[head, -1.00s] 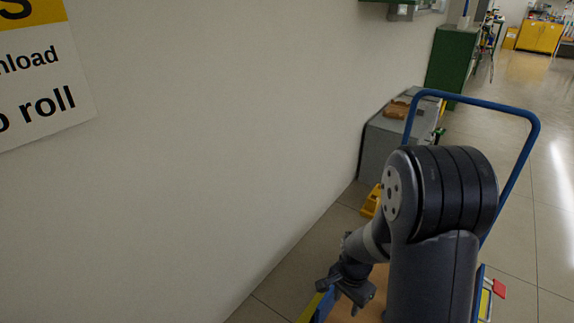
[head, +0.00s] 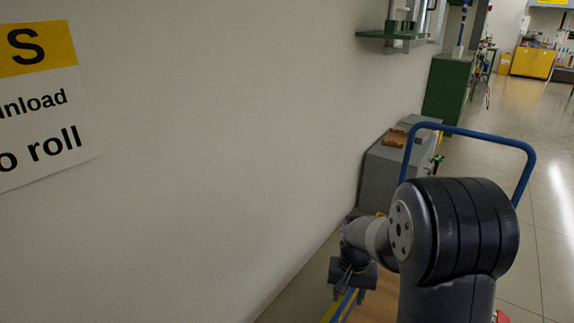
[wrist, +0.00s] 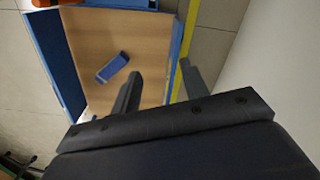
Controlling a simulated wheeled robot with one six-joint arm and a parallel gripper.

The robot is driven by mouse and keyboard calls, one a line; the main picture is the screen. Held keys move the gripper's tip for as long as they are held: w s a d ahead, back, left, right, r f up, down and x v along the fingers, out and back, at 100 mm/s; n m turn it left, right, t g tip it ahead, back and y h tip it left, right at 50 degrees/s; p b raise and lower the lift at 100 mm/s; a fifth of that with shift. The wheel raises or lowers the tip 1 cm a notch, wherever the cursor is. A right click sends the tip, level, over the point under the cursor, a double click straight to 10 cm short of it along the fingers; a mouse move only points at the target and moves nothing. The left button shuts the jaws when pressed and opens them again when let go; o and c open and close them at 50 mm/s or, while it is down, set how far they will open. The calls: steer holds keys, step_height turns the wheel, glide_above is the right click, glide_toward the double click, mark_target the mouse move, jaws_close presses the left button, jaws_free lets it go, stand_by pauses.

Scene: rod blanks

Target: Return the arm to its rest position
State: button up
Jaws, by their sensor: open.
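My arm is folded at the lower right of the head view. My gripper (head: 349,294) hangs at the arm's end, low in front of the wall and over the left edge of a wooden platform (head: 378,301). In the wrist view my gripper (wrist: 160,90) shows two dark fingers spread apart with nothing between them. Below the fingers lies the wooden platform (wrist: 95,40) with blue edges.
A blue object (wrist: 113,68) lies on the platform. A blue tubular handle (head: 480,133) rises behind my arm. A white wall (head: 220,160) runs along the left. A grey cabinet (head: 375,175) and a green cabinet (head: 446,88) stand against it.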

steer(key=shift+w+r+n, duration=0.8)
steer(key=shift+r+n, duration=0.25)
steer(key=shift+n, duration=0.25)
